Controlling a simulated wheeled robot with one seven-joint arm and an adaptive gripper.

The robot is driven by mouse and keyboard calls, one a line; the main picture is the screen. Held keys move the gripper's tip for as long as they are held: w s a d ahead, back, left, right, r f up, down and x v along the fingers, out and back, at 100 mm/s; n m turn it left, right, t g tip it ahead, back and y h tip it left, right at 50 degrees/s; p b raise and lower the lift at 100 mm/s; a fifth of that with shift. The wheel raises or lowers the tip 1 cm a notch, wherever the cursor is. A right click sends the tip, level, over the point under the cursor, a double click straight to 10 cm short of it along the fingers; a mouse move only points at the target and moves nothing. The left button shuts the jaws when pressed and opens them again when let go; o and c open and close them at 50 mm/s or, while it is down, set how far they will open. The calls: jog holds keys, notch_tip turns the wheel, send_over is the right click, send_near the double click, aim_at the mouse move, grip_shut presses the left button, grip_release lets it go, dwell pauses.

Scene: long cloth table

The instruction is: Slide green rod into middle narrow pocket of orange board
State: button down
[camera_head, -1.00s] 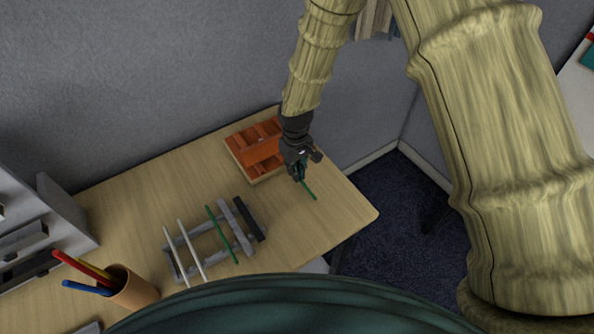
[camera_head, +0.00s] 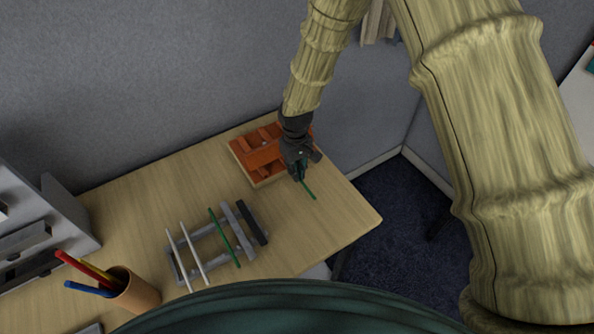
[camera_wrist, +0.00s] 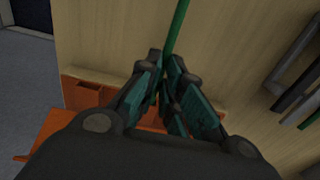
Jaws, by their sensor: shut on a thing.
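The orange board (camera_head: 243,152) with pockets stands near the back edge of the table, in the wrist view (camera_wrist: 84,95) partly covered by my gripper. My gripper (camera_head: 300,176) is shut on a green rod (camera_head: 309,191), just to the right of the board's front. In the wrist view the held rod (camera_wrist: 177,28) runs from between the fingertips (camera_wrist: 166,80) up the picture. Its other end is hidden by the fingers. Whether the rod touches the board cannot be told. The middle pocket is mostly hidden by my gripper and wrist.
A grey rack (camera_head: 186,242) holds two white rods, another green rod (camera_head: 224,237), a grey bar and a black bar (camera_head: 252,222). A pencil cup (camera_head: 138,291) stands at lower left, a grey panel (camera_head: 68,208) at far left. The table (camera_head: 335,215) is clear at right.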

jog(key=shift+w+a, duration=0.5)
jog(key=shift+w, duration=0.2)
jog(key=c, duration=1.5)
grip_release()
jog(key=shift+r, duration=0.1)
notch_tip(320, 180, up, 12)
